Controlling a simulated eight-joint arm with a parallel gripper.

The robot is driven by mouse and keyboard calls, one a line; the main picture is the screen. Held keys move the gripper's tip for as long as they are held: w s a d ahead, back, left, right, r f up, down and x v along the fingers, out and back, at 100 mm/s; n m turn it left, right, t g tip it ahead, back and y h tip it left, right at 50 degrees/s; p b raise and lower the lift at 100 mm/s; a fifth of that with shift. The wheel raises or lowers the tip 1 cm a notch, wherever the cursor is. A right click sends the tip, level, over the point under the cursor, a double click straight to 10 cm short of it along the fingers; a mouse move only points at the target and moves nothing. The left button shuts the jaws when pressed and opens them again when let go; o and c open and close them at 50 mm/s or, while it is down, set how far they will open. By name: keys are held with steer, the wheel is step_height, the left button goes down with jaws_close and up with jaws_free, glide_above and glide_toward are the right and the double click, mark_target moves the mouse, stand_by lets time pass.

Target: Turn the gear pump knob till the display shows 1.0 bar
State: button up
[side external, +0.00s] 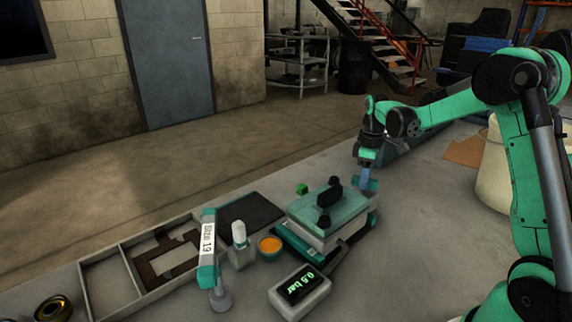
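The display (300,286) is a pale box with a dark screen at the front of the bench, and it reads 0.5 bar in green. Behind it stands a block-shaped unit (325,216) with a translucent green top, which looks like the gear pump. A black knob (332,188) stands on its top, with smaller dark knobs nearby; I cannot tell for certain which one is the pump knob. My gripper (369,184) points down just right of and behind the unit, apart from the black knob. Its fingers are too small to tell whether they are open or shut.
A post labelled "Sitzu 19" (208,245), a white bottle (239,235) and an orange-filled bowl (270,246) stand left of the unit. A small green cube (302,188) and dark mat (252,211) lie behind. A divided tray (97,268) is left. Bench at right front is clear.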

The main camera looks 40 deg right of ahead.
jaws_close()
steer(key=shift+m, duration=2.3)
steer(key=shift+m, duration=0.6)
steer(key=m, duration=0.3)
steer(key=m, duration=0.3)
steer(key=o, duration=0.6)
jaws_free()
steer(key=shift+c, duration=0.2)
